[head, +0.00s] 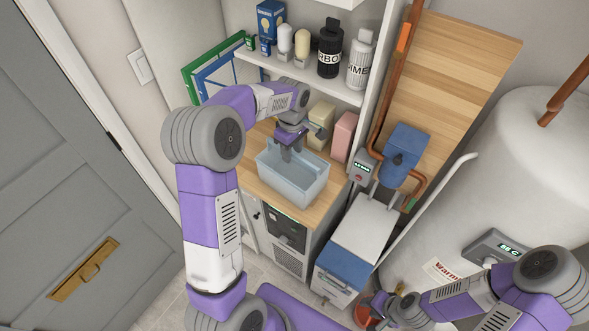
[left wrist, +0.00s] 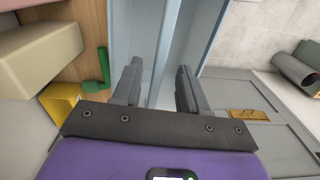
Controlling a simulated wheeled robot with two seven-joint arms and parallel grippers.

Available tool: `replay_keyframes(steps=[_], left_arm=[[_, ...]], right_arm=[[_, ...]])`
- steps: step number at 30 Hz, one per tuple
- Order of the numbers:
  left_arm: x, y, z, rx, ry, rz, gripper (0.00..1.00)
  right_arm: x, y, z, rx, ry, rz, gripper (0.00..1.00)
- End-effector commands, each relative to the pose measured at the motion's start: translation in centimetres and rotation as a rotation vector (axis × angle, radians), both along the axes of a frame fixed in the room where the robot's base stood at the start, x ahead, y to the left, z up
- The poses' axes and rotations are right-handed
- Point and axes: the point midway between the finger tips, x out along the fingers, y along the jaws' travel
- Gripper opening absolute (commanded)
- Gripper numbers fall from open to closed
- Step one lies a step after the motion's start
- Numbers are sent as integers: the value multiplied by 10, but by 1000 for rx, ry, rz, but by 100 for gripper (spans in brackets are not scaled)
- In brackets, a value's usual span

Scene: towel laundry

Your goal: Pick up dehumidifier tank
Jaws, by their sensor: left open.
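The dehumidifier tank (head: 303,186) is a pale blue, see-through open box standing upright on the wooden counter. My left gripper (head: 286,155) reaches down at the tank's far left rim. In the left wrist view, my left gripper (left wrist: 158,88) is open, and the tank's wall (left wrist: 166,35) runs between its two fingers, with a gap showing. Whether a finger touches the wall cannot be told. My right gripper (head: 378,303) is low at the bottom right, far from the tank, beside a red-orange object (head: 364,316); its jaws are too small to read.
A beige block (head: 320,124) and a pink block (head: 344,136) stand behind the tank. A shelf with bottles (head: 330,50) hangs above. The dehumidifier (head: 286,232) is below the counter. A blue-and-white box (head: 352,245) and a large white boiler (head: 510,160) stand to the right.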

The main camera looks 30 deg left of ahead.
Motion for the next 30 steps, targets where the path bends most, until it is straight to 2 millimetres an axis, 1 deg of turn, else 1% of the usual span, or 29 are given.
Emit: replay_keyframes(steps=[6, 9, 12, 18, 19, 20, 27, 30], left_arm=[[2, -1, -33, -1, 3, 0, 43], [2, -1, -45, -1, 2, -1, 43], [3, -1, -50, 0, 0, -1, 43], [3, -1, -51, 0, -1, -1, 43], [3, -1, -50, 0, -1, -1, 41], [3, -1, -50, 0, -1, -1, 36], [3, -1, -50, 0, -1, -1, 0], [3, -1, -50, 0, -1, -1, 0]], right_arm=[[0, 0, 2, 0, 0, 0, 36], [0, 0, 2, 0, 0, 0, 36], [0, 0, 2, 0, -1, 0, 36], [0, 0, 2, 0, -1, 0, 36], [0, 0, 2, 0, -1, 0, 36], [0, 0, 2, 0, -1, 0, 36], [0, 0, 2, 0, -1, 0, 36], [0, 0, 2, 0, -1, 0, 36]])
